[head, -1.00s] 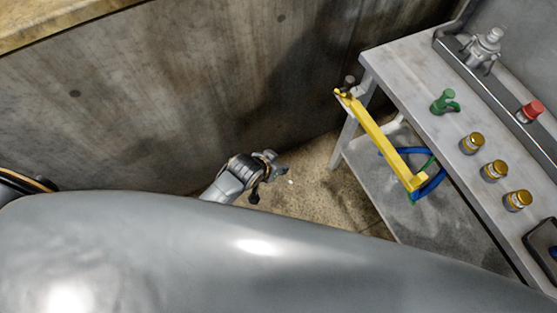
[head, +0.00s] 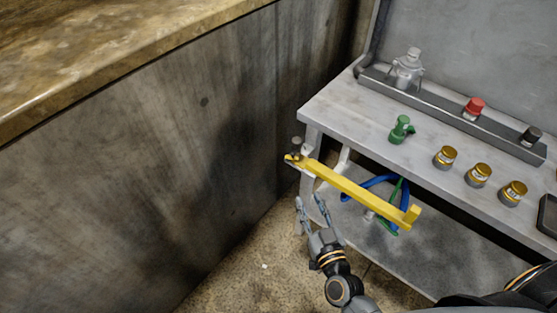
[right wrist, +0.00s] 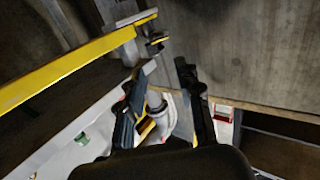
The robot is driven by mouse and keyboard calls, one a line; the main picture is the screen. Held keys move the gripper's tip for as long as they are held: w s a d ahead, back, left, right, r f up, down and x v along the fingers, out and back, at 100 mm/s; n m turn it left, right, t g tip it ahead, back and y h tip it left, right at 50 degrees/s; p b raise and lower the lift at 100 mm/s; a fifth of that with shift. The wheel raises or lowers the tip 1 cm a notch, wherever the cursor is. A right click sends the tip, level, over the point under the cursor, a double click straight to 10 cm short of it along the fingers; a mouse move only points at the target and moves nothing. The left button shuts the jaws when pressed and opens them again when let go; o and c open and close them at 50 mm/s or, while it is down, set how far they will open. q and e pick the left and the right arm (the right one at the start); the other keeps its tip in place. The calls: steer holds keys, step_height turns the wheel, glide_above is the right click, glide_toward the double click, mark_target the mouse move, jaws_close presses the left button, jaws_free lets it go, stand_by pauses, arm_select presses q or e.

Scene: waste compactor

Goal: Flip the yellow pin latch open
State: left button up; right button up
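The yellow latch bar (head: 355,189) runs slantwise along the front of the grey bench, from a pin end (head: 294,158) at the bench's left corner down to an upturned block at its right end. It also crosses the upper left of the right wrist view (right wrist: 70,63). My right gripper (head: 311,200) is open, with its two fingers apart just below the bar's left part. In the right wrist view its fingers (right wrist: 165,85) are apart, and the bar lies beyond them to the upper left. Contact with the bar is not visible. My left gripper is not in view.
Blue and green hoses (head: 381,186) hang behind the bar.

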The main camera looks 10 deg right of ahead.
steer(key=r, duration=0.1)
glide_toward(293, 154)
steer(key=w, duration=0.8)
steer(key=shift+a+f, duration=0.1)
steer(key=shift+f, duration=0.1)
jaws_close()
